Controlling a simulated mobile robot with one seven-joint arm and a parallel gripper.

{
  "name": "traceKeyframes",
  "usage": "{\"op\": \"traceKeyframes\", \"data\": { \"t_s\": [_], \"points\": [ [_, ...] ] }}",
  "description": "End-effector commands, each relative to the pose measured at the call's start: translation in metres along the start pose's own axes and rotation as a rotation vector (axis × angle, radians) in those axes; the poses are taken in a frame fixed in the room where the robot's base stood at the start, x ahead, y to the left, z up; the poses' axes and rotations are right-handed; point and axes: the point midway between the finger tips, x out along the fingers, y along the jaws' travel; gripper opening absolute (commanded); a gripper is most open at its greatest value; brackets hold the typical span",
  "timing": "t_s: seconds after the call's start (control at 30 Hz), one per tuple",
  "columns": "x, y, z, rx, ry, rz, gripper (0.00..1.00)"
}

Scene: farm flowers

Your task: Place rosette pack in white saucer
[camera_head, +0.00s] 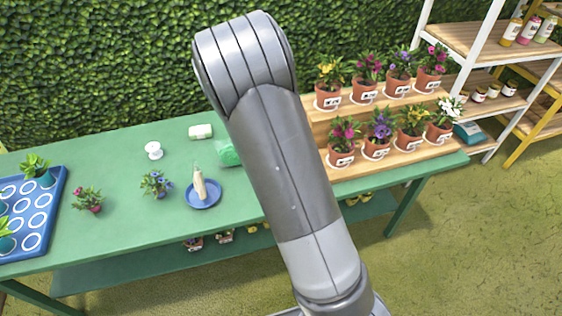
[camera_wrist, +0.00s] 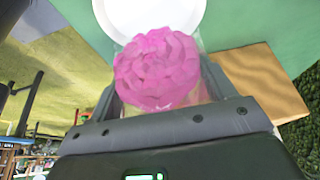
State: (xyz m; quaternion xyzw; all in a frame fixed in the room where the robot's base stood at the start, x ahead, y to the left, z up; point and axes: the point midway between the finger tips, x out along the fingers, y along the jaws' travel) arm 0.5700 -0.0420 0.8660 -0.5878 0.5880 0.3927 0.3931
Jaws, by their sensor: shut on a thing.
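The rosette pack (camera_wrist: 158,68), a pink ruffled rosette with a clear wrap around it, fills the middle of the wrist view. My gripper (camera_wrist: 162,82) is shut on it, with a finger at each side. The white saucer (camera_wrist: 150,14) lies on the green table just beyond the pack, at the top of the wrist view, partly cut off by the frame. The pack overlaps its near edge in the picture; I cannot tell the height between them. In the head view my arm hides the gripper, the pack and the white saucer.
The green table (camera_head: 115,229) carries a blue saucer (camera_head: 203,203) with a pale bottle, a white spool-like item (camera_head: 153,150), a white block (camera_head: 200,131), small plants and a blue tray (camera_head: 52,196). A wooden stepped stand (camera_head: 320,128) with several potted flowers stands to the right.

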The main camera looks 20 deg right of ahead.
Motion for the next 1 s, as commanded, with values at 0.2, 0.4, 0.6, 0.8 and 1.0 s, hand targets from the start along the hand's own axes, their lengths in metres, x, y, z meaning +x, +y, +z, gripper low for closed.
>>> {"op": "traceKeyframes", "data": {
  "t_s": [0.2,0.4,0.6,0.8,1.0],
  "points": [
    [0.02,0.0,0.009,-0.002,0.001,0.004,0.54],
    [0.038,0.0,0.017,-0.002,0.0,0.001,0.54],
    [0.038,0.0,0.017,-0.001,0.0,0.0,0.54],
    [0.04,-0.001,0.017,-0.001,0.0,0.0,0.83],
    [0.04,0.0,0.017,-0.001,0.0,0.0,0.98]
  ]
}}
